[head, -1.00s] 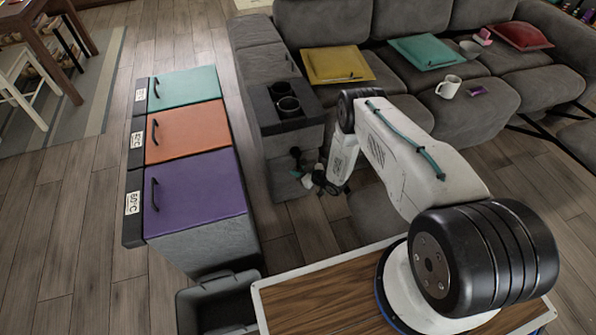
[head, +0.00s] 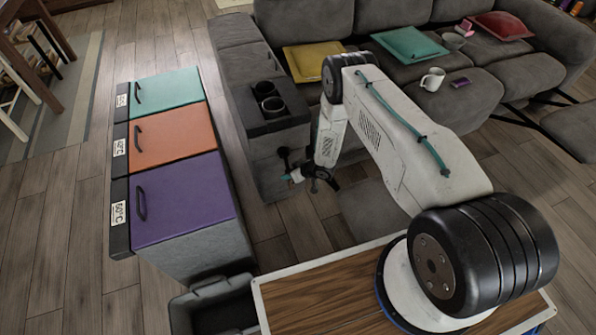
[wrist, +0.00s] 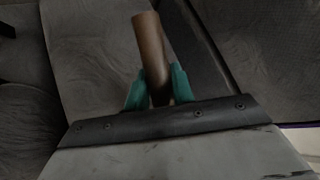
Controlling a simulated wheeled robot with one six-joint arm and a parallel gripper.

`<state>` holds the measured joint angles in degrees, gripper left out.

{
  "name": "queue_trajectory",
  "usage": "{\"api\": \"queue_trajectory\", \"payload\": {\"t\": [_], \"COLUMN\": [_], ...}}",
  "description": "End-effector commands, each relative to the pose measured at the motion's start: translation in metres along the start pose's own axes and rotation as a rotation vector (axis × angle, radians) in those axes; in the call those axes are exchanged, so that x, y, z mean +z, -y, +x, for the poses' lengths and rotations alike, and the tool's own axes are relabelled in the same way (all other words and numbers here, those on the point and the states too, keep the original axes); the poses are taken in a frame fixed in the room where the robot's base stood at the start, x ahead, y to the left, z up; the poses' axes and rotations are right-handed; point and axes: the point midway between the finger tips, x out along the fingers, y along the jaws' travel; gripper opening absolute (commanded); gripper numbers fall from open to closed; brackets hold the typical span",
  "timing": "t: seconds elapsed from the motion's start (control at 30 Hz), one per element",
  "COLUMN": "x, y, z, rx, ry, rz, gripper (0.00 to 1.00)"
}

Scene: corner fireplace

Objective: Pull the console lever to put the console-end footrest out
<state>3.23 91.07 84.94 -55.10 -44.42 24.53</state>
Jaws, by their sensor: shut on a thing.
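The console (head: 262,125) with two cup holders stands at the left end of the grey sofa. A dark round fitting (head: 283,153) shows on its front face. My gripper (head: 298,176) is low in front of that face. In the wrist view, my teal fingertips (wrist: 152,88) are shut on a brown cylindrical lever (wrist: 150,45), whose free end sticks out beyond them. The lever is too small to make out in the head view. A grey padded part (head: 372,210) shows low, partly behind my arm; I cannot tell if it is the console-end footrest.
A cabinet with purple (head: 185,198), orange and teal lids stands to the left, with a grey bin (head: 215,305) near it. Cushions and a white mug (head: 432,80) are on the sofa. A wood-topped surface (head: 315,290) lies near my arm's base. Wood floor shows between cabinet and console.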

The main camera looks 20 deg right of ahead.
Motion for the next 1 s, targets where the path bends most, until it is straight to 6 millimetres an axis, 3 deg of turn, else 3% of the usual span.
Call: {"api": "queue_trajectory", "payload": {"t": [0.13,0.83,0.87,0.9,1.0], "x": [-0.0032,-0.0023,-0.0023,-0.0022,-0.0018], "y": [0.0139,0.0163,0.0163,0.0164,0.0166], "z": [0.0021,-0.0032,-0.0032,-0.0032,-0.0032], "rx": [-0.023,-0.035,-0.035,-0.035,-0.035], "ry": [0.054,0.114,0.114,0.114,0.114], "rz": [0.019,0.057,0.057,0.057,0.057], "gripper": [0.00,0.00,0.32,0.44,0.46]}}
